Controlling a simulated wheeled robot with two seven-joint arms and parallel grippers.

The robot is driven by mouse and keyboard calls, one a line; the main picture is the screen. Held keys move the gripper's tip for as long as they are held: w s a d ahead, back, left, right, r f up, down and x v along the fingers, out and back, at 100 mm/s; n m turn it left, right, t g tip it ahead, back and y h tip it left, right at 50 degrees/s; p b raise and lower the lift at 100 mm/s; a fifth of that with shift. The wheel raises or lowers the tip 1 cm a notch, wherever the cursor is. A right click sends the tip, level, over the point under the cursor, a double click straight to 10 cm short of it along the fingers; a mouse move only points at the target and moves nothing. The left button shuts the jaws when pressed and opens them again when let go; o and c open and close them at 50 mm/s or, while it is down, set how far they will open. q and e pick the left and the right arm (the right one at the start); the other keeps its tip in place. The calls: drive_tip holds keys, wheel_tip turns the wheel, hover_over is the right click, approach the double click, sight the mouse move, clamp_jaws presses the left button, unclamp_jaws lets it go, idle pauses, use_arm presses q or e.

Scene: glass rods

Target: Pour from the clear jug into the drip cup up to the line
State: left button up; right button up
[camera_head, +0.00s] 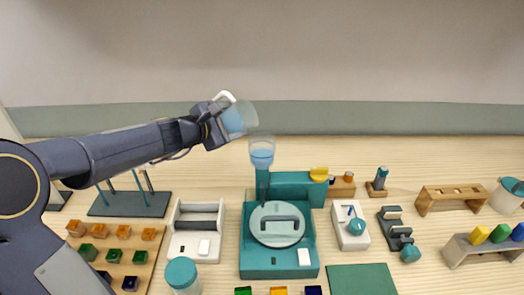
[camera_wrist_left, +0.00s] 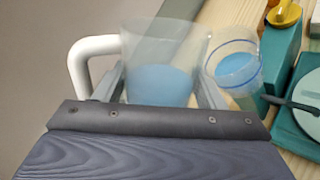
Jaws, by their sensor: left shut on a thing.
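My left gripper (camera_head: 220,122) is shut on the clear jug (camera_head: 238,119), which has a white handle and holds blue liquid. The jug is tilted to the right, up above and just left of the drip cup (camera_head: 262,148). The drip cup is clear, holds blue liquid and sits on top of the teal machine (camera_head: 279,262). I cannot make out a falling stream or which ring is the line. My right gripper is out of view.
A white scale-like box (camera_head: 183,246) and a teal-lidded jar (camera_head: 182,273) stand left of the machine. A wooden tray of coloured blocks (camera_head: 142,272) is farther left. A small white box (camera_head: 348,238) and wooden racks (camera_head: 450,205) stand right.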

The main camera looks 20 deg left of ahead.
use_arm(q)
drive_tip(key=shift+r, duration=0.15)
idle(0.4)
drive_tip(key=shift+r, duration=0.1)
idle(0.8)
drive_tip(key=shift+r+m, duration=0.1)
drive_tip(key=shift+m, duration=0.3)
drive_tip(key=shift+r, duration=0.1)
idle(0.4)
drive_tip(key=shift+d+r+y, duration=0.1)
drive_tip(key=shift+y, duration=0.3)
idle(0.4)
drive_tip(key=shift+r+m, duration=0.1)
drive_tip(key=shift+m, duration=0.3)
